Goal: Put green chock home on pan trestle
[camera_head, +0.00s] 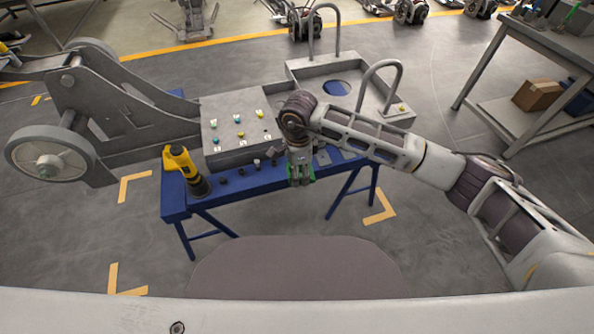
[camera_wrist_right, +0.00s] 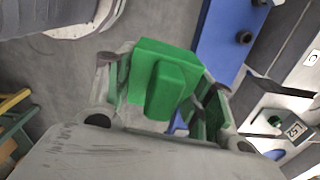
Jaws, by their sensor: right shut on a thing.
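My right gripper (camera_head: 301,180) is shut on the green chock (camera_wrist_right: 163,82), a block with a raised step. In the right wrist view the chock sits between the fingers. In the head view the gripper points down at the front edge of the blue trestle (camera_head: 174,205), and the chock is mostly hidden by the fingers. I cannot tell whether the chock touches anything below. The trestle bears a grey panel with small coloured knobs (camera_head: 238,133) and a grey pan with tall handles (camera_head: 302,70). My left gripper is not in view.
A yellow and black power tool (camera_head: 185,168) stands at the trestle's left end. Several dark pegs line the trestle's front strip. A grey wheeled chassis (camera_head: 85,95) is at the left. A workbench with a cardboard box (camera_head: 537,95) is at the right. The floor in front is clear.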

